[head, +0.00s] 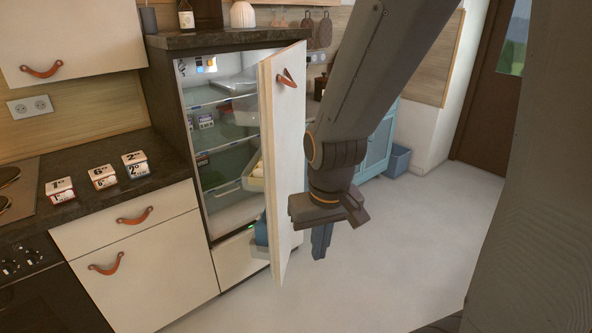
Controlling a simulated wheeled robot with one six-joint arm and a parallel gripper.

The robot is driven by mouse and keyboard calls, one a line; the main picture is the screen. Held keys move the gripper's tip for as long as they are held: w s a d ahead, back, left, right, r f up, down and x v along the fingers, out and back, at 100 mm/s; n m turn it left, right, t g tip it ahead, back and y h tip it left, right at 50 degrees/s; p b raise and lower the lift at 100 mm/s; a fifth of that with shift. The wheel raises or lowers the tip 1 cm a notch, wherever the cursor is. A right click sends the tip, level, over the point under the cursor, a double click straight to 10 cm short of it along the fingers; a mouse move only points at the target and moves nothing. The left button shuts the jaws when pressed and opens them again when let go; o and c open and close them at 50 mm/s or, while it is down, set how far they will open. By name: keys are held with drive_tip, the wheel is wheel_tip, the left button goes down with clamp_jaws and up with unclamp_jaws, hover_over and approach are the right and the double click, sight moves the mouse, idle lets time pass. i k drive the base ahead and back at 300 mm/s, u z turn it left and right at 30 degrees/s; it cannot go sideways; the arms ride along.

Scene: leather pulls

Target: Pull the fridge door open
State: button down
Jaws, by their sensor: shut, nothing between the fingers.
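The fridge door (287,170) is a pale panel and stands well open, swung out towards me. Its leather pull (287,78) hangs near the top of the door. The fridge interior (228,140) shows glass shelves with a few items, and bins are on the inner side of the door. My gripper (320,243) is to the right of the door's outer face and points down. Its fingers are shut and empty, well below the leather pull. I cannot tell whether it touches the door.
A dark worktop (110,165) with several small boxes runs along the left, above drawers with leather pulls. A blue cabinet (378,150) and a blue bin (396,160) stand behind my arm. The pale floor (410,240) is clear to the right of the door.

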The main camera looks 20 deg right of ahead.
sight(281, 75)
drive_tip(key=z, duration=0.55)
drive_tip(key=i, duration=0.55)
drive_tip(key=u, duration=1.75)
drive_tip(key=i, duration=0.5)
